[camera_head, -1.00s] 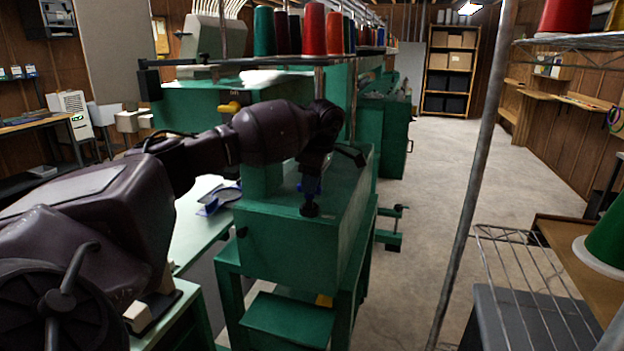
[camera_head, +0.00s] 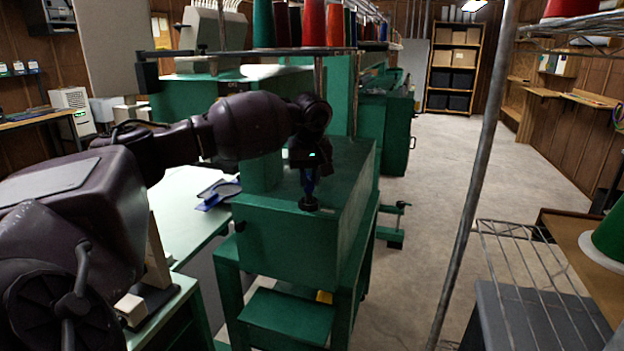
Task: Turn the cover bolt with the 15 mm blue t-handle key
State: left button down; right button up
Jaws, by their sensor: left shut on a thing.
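My left arm reaches in from the left over the green machine housing (camera_head: 285,240). My left gripper (camera_head: 308,168) points down above the top of this housing and is shut on the blue t-handle key (camera_head: 310,186). Only part of the key shows below the jaws; its handle is mostly hidden by the gripper. The key's lower end is at the dark round cover bolt (camera_head: 309,203) on the housing top. I cannot tell from here how fully it is seated. My right gripper is not in view.
Thread cones (camera_head: 312,25) stand on a rack just behind my arm. A grey upright pole (camera_head: 474,165) and wire shelf (camera_head: 535,265) are at the right. Blue-and-dark items (camera_head: 218,193) lie on the pale table at left. The concrete floor aisle (camera_head: 440,180) is clear.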

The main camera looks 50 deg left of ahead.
pick_arm(q)
jog(key=m+t+h+b, duration=0.1)
jog(key=m, duration=0.6)
jog(key=shift+a, duration=0.15)
jog(key=shift+r, duration=0.15)
jog(key=shift+n, duration=1)
jog(key=shift+w+a+v, duration=0.1)
jog(key=shift+w+v, duration=0.1)
jog(key=shift+v, duration=0.8)
jog(key=shift+w+a+v, duration=0.1)
jog(key=shift+w+v, duration=0.05)
jog(key=shift+v, duration=0.8)
jog(key=shift+w+v, duration=0.2)
jog(key=shift+v, duration=0.8)
jog(key=shift+r, duration=0.1)
